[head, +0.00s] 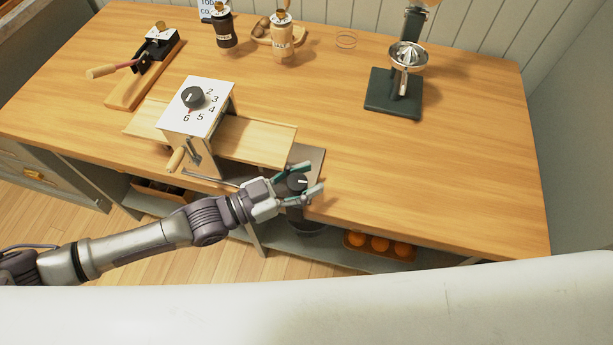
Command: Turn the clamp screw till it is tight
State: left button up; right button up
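The clamp screw's round black knob (297,182) has a white mark on top and sits at the counter's front edge, beside a dark plate (313,158). My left gripper (313,179) has its two teal-tipped fingers on either side of this knob. The fingers are very near the knob or touching it; I cannot tell which. The lower part of the clamp is partly hidden by the fingers. My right gripper is not in view.
A white-topped box with a numbered dial (193,97) and wooden handle stands left of the knob on a wooden board (258,141). A juicer (395,92) stands at the back right. Oranges (380,244) lie on a lower shelf. The counter's right front is clear.

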pick_arm(q)
jog(key=v, duration=1.2)
